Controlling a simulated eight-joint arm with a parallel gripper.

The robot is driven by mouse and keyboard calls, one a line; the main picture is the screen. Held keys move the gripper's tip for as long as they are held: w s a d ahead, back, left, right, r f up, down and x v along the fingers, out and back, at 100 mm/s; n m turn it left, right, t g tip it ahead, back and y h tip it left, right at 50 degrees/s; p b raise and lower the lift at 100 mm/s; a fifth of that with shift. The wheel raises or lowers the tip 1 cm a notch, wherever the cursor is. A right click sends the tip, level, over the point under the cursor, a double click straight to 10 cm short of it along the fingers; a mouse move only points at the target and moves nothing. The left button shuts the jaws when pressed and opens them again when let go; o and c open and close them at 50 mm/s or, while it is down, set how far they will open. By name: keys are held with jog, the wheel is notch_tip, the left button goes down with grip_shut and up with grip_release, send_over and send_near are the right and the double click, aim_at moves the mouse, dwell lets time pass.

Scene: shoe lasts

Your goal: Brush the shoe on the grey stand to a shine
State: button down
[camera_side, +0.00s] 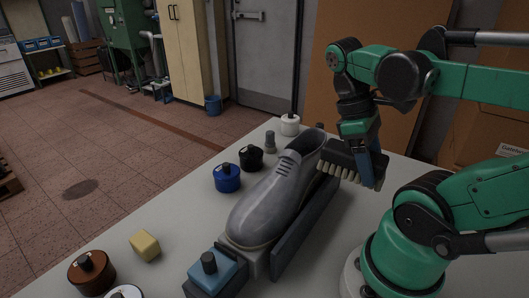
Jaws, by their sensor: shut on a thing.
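A grey lace-up shoe (268,202) sits on the grey stand (304,228), its toe toward the front of the table and its heel toward the back. My gripper (367,160) is shut on a brush (350,160) with a dark back and pale bristles. The brush is at the right of the shoe's heel end, with its bristles pointing down. I cannot tell whether the bristles touch the shoe.
Blue (227,178), black (249,157) and white (290,125) knobbed jars stand left of the shoe. A brown jar (91,272) and a yellow block (145,246) are at the front left. A blue-topped block (211,272) stands before the toe. The table's left middle is clear.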

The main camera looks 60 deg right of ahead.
aim_at(355, 175)
jog(key=shift+f, duration=0.9)
jog(key=d+f, duration=0.1)
jog(key=d, duration=0.7)
jog(key=shift+f, duration=0.35)
jog(key=shift+w, duration=1)
jog(key=shift+a, duration=4)
jog(key=d, duration=0.8)
jog(key=shift+r, duration=0.1)
